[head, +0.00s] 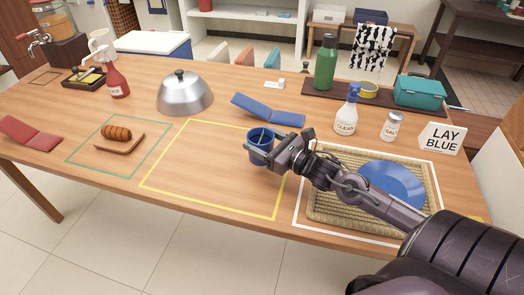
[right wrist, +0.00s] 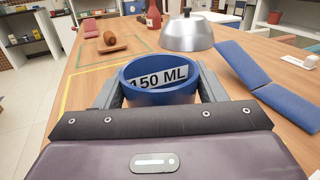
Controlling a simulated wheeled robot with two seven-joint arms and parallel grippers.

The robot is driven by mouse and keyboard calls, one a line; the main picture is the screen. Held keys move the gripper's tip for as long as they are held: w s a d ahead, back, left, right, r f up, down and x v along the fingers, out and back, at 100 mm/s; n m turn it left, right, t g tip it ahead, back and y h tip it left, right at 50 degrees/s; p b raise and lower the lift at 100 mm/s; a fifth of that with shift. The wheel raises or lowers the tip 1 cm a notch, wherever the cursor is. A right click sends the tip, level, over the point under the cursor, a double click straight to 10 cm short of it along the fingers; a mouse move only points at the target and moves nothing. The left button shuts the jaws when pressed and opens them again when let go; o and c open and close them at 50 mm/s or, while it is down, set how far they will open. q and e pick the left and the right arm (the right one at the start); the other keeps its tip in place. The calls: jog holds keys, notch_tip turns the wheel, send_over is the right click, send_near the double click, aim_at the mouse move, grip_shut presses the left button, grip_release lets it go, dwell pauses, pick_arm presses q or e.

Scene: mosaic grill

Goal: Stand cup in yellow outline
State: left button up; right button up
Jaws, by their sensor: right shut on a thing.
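The blue cup (head: 259,148) is held by my right gripper (head: 275,148); it appears upright. In the right wrist view the cup (right wrist: 160,97) sits between the two fingers (right wrist: 160,92), with a white "150 ML" label showing inside its rim. The yellow outline (head: 208,205) is marked on the wooden table, with nothing standing in its left and middle parts. The cup shows over the outline's far right part; I cannot tell whether its base touches the table. My right arm and the cup hide part of the outline's right side. My left gripper is not in view.
A silver dome (head: 185,95) and a folded blue napkin (head: 268,111) lie behind the outline. A wooden board with a roll (head: 117,132) is in the green outline at left. A woven mat (head: 330,212) with a blue plate (head: 392,184) lies right, under my arm.

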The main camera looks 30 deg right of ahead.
notch_tip(320, 180, down, 4)
jog(key=shift+r, duration=0.2)
jog(key=shift+f, duration=0.1)
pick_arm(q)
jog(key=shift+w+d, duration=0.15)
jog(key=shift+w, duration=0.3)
pick_arm(e)
jog(key=o, duration=0.7)
jog(key=shift+f, duration=0.15)
jog(key=shift+c, duration=0.2)
jog(key=o, duration=0.4)
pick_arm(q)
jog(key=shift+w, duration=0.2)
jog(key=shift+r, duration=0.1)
